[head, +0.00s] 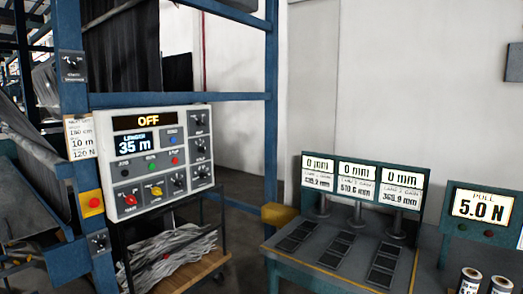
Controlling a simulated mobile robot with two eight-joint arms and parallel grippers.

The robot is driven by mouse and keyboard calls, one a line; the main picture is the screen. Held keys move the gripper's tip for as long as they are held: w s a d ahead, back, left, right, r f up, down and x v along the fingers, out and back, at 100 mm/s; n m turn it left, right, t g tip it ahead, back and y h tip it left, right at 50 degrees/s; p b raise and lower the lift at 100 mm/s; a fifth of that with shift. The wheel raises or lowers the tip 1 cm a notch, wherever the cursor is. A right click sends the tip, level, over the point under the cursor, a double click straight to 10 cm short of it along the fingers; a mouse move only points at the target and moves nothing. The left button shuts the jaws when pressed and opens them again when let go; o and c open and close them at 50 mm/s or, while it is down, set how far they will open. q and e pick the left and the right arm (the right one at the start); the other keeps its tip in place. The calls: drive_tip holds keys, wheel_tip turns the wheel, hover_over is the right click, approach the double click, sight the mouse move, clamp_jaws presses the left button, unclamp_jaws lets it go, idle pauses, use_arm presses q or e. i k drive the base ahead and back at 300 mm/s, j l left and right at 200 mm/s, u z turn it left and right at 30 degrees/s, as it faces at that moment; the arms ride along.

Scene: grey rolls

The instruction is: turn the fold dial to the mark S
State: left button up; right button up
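A light grey control panel (104,150) stands at the left with an "OFF" display and a blue "35 m" length screen (137,144). It carries several dials: a red one (130,199), a yellow one (156,190) and black ones such as the upper right dial (198,119). A separate dial (72,65) sits high on the blue post, and another dial (98,241) sits low on it. The small labels are too blurred to tell which is the fold dial or where the mark S is. Neither of my grippers is in view.
A blue post (72,100) with a red button in a yellow box (92,203) stands left of the panel. A cart (190,275) with grey strips is below it. A bench (300,277) with three "0 mm" displays and a "5.0 N" display (482,206) are at right.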

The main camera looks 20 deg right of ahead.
sight(201, 149)
drive_tip(key=z, duration=0.2)
drive_tip(key=i+l+u, duration=0.1)
drive_tip(key=i, duration=0.35)
drive_tip(key=i+l+u, duration=0.15)
drive_tip(key=i, duration=0.3)
drive_tip(key=i+l+u, duration=0.1)
drive_tip(key=i, duration=0.3)
drive_tip(key=l, duration=0.1)
